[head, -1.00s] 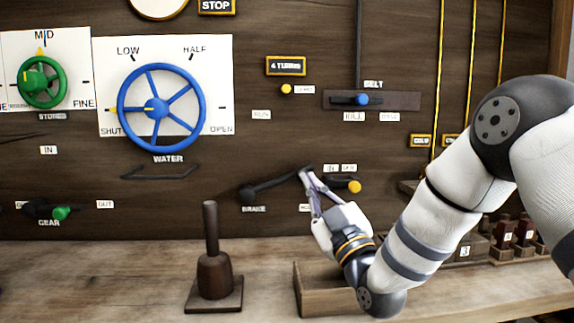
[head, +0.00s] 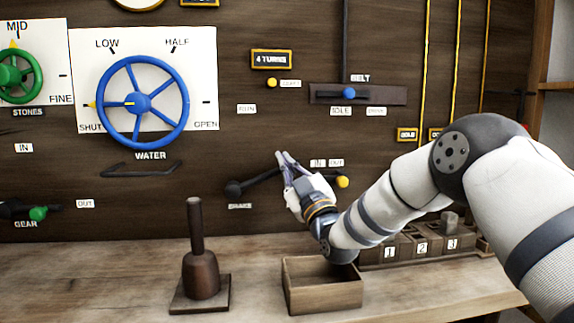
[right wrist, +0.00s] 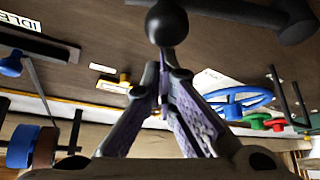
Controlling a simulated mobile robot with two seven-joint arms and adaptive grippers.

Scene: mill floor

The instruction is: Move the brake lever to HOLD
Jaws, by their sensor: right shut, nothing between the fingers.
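The brake lever (head: 258,180) is a dark bar on the wall panel, slanting up and right from its round pivot above the BRAKE label. The RUN label (head: 247,109) is above it; I cannot see a HOLD label. My right gripper (head: 283,155) is shut and empty, its fingertips at the lever's outer end and covering it in the head view. In the right wrist view, a black ball knob (right wrist: 166,22) is just beyond the closed fingertips (right wrist: 165,70); I cannot tell whether they touch. My left gripper is not in view.
A yellow knob (head: 342,182) is close right of the gripper. Below are an open wooden box (head: 322,297) and a wooden post on a base (head: 200,265). The blue water wheel (head: 180,105) is upper left, the blue belt knob (head: 349,93) upper right.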

